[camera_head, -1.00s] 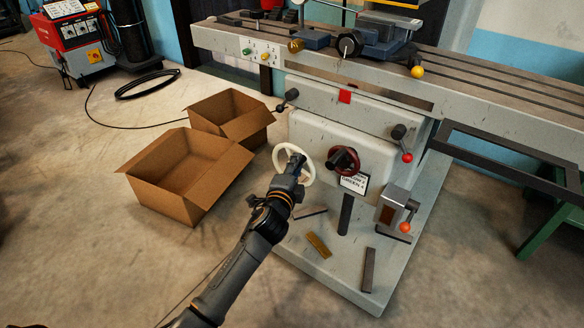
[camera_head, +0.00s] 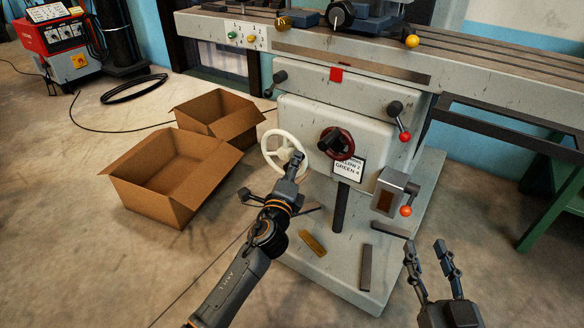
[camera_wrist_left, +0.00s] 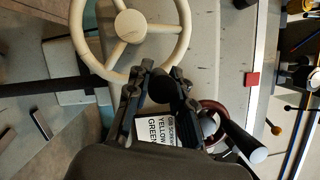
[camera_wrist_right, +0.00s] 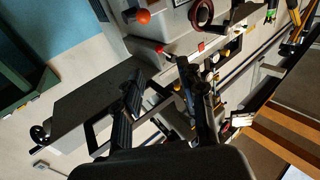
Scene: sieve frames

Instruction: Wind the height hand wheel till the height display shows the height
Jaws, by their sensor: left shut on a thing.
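A cream hand wheel (camera_head: 272,139) with spokes is on the front of the machine's pale housing. A dark red hand wheel (camera_head: 350,147) with a black handle is to its right. My left gripper (camera_head: 298,160) is at the lower right rim of the cream wheel. In the left wrist view, its fingers (camera_wrist_left: 158,78) are shut around a dark grip beside the cream rim (camera_wrist_left: 112,62); the fingers partly hide it. My right gripper (camera_head: 433,250) is open and empty, low at the right. I cannot make out a height display.
A sign (camera_head: 347,169) with partly hidden text about yellow and green is below the red wheel. A lever with a red ball (camera_head: 405,137) and a small box (camera_head: 389,195) are at the right. Open cardboard boxes (camera_head: 150,197) stand on the floor at the left.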

